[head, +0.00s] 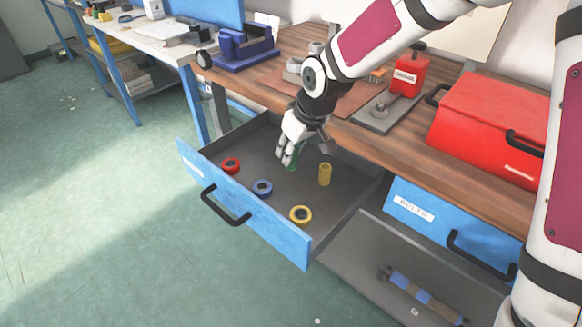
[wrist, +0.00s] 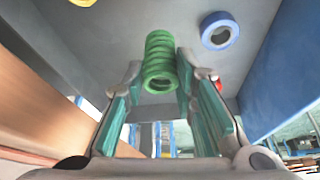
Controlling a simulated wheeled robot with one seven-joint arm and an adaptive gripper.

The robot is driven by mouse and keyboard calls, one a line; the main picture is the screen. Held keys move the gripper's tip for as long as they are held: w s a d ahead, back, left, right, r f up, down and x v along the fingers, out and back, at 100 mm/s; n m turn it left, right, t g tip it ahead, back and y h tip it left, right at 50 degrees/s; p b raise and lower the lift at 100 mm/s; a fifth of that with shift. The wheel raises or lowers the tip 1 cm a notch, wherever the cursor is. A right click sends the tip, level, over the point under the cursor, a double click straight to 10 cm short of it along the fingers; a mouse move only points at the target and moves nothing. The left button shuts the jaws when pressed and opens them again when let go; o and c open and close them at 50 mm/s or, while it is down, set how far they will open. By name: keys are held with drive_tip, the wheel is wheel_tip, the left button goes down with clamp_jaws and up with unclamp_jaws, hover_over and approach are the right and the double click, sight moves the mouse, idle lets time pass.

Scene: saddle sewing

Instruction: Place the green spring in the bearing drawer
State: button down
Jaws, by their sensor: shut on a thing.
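The green spring (head: 295,159) is inside the open blue-fronted drawer (head: 278,238), mostly hidden by my gripper in the head view. In the wrist view the spring (wrist: 160,62) sits between the two fingertips. My gripper (head: 287,157) reaches down into the drawer and is shut on the spring. I cannot tell whether the spring touches the drawer floor. A red ring bearing (head: 230,166), a blue one (head: 262,188) and a yellow one (head: 300,214) lie near the drawer's front. A yellow spring-like cylinder (head: 325,174) stands upright to the right of my gripper.
The wooden bench (head: 440,163) overhangs the drawer's back. A red toolbox (head: 490,125), a red-topped device (head: 408,75) and a blue vise-like tool (head: 243,48) stand on it. A second drawer (head: 420,212) at the right, labelled like "BELTS", and a lower shelf are nearby. Drawer floor between bearings is clear.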

sight(294, 162)
drive_tip(key=shift+f+b, duration=0.65)
drive_tip(key=shift+f, duration=1.8)
drive_tip(key=shift+f, duration=0.15)
drive_tip(key=c, duration=1.3)
unclamp_jaws()
drive_tip(key=p+v, duration=0.4)
drive_tip(key=v, duration=0.8)
drive_tip(key=shift+s+d, duration=0.1)
drive_tip(key=shift+d, duration=0.05)
